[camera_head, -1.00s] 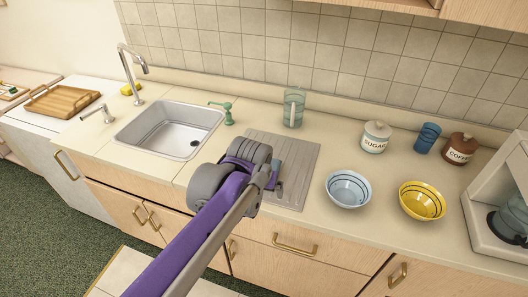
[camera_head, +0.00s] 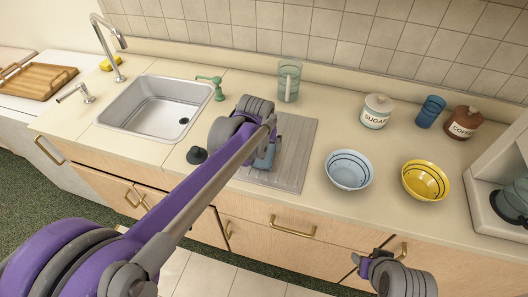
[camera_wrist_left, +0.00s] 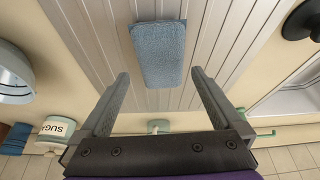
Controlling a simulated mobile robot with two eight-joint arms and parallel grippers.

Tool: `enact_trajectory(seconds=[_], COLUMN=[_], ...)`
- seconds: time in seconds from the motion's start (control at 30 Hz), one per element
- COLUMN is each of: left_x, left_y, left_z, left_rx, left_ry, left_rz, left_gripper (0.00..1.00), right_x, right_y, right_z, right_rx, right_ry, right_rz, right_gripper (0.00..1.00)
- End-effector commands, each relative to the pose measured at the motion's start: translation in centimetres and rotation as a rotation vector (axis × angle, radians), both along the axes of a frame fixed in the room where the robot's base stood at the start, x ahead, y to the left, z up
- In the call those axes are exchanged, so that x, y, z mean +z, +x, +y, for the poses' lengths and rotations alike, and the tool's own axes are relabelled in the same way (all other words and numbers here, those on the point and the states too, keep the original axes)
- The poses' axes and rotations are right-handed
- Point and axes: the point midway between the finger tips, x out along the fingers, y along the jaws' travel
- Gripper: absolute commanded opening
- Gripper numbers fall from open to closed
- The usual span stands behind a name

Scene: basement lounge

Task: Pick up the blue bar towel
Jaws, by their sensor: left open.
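The blue bar towel (camera_wrist_left: 160,55) is a folded, textured blue rectangle lying on the ribbed grey drainboard (camera_wrist_left: 95,20) in the left wrist view. In the head view a bluish part of it (camera_head: 264,160) shows beside my left wrist, which hides the rest. My left gripper (camera_wrist_left: 160,76) is open and empty, pointing down over the drainboard. The towel lies ahead of the fingertips, centred between their lines, with a gap on both sides.
The sink (camera_head: 157,105) and a black stopper (camera_head: 197,155) are left of the drainboard. A glass pitcher (camera_head: 289,82) stands behind it. A pale blue bowl (camera_head: 348,170), yellow bowl (camera_head: 425,180), sugar jar (camera_head: 376,112), blue cup (camera_head: 430,112) and coffee jar (camera_head: 464,123) are to the right.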

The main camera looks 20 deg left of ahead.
Motion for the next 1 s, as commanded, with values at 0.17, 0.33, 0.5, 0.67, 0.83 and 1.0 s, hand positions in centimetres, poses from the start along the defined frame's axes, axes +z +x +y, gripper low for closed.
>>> enact_trajectory(seconds=[0.17,0.33,0.5,0.67,0.83,1.0], left_x=[-2.6,-3.5,-3.5,-3.5,-3.5,-3.5], left_y=[1.0,1.4,1.4,1.4,1.4,1.4], left_z=[0.2,0.3,0.3,0.3,0.3,0.3], left_rx=[-0.001,-0.001,-0.001,-0.001,-0.001,-0.001], left_ry=[0.0,0.0,0.0,0.0,0.0,0.0], left_rz=[0.0,0.0,0.0,0.0,0.0,0.0], left_gripper=[1.0,1.0,1.0,0.75,0.44,0.29], right_x=[0.0,0.0,0.0,0.0,0.0,0.0], right_y=[0.0,0.0,0.0,0.0,0.0,0.0], right_z=[0.0,0.0,0.0,0.0,0.0,0.0], right_rx=[0.0,0.0,0.0,0.0,0.0,0.0], right_ry=[0.0,0.0,0.0,0.0,0.0,0.0], right_rz=[0.0,0.0,0.0,0.0,0.0,0.0], right_gripper=[0.5,0.5,0.5,0.5,0.5,0.5])
